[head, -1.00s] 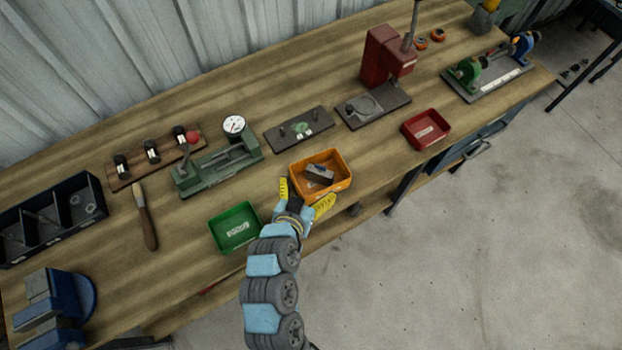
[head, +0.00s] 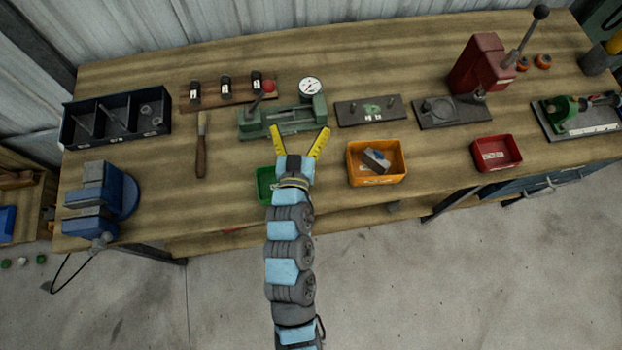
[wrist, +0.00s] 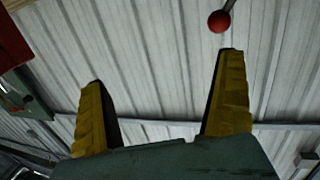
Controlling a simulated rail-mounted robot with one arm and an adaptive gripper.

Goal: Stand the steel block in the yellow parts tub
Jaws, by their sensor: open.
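The steel block (head: 376,160) is in the yellow parts tub (head: 391,177), on the right of my gripper in the head view. The block looks tilted, leaning toward one side of the tub; its exact contact is too small to tell. My gripper (head: 299,143) is open and empty, left of the tub and in front of the green bench fixture.
A green tub (head: 265,184) is partly hidden behind my arm. The green fixture (head: 283,121) with a red-knobbed lever and dial gauge stands beyond my gripper. A red tub (head: 496,154) is at the right, a blue vise (head: 100,197) at the left.

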